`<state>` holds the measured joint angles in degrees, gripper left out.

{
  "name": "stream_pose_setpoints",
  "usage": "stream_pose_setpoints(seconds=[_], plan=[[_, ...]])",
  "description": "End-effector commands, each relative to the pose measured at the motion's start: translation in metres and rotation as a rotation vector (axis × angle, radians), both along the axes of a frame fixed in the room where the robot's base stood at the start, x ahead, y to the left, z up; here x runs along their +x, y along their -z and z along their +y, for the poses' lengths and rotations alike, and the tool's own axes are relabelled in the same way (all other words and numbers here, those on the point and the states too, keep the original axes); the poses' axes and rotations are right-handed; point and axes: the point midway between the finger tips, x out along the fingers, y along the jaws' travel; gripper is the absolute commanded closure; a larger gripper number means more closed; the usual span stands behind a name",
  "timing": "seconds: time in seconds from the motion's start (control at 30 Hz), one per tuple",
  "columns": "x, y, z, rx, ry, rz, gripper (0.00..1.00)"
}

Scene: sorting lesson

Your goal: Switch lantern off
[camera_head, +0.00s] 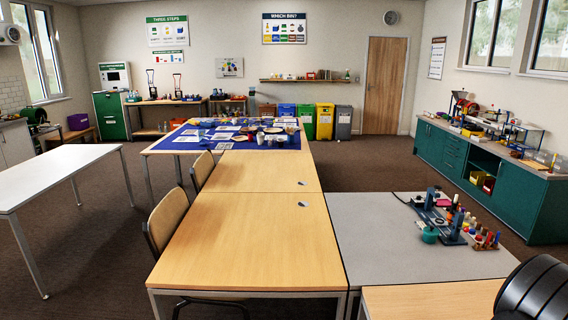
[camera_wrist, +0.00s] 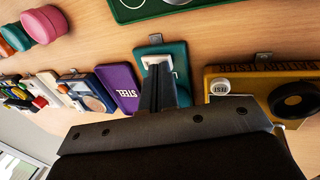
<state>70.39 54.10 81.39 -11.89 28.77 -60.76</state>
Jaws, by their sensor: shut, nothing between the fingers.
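I cannot make out a lantern for certain in either view. In the wrist view my gripper (camera_wrist: 165,88) is shut and empty, its fingers pointing at a teal block (camera_wrist: 178,52) with a pale plate on its face. The fingers cover part of the block and plate. I cannot tell whether they touch it. No lit lamp can be made out there. In the head view the gripper does not show; only a dark rounded part, likely of my arm, is at the lower right corner.
A mustard board (camera_wrist: 250,88) with a white TEST button (camera_wrist: 219,87) and black ring (camera_wrist: 294,99) is right. A green board (camera_wrist: 150,8) is above. Bare wood (camera_wrist: 85,45) lies between.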

Motion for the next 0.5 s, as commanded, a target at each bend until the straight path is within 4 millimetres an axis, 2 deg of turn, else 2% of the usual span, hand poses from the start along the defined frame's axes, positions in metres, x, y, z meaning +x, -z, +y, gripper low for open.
stream_pose_setpoints(seconds=[0.5], plan=[[0.0,0.0054,-0.0002,-0.001,0.0,0.0,1.0]])
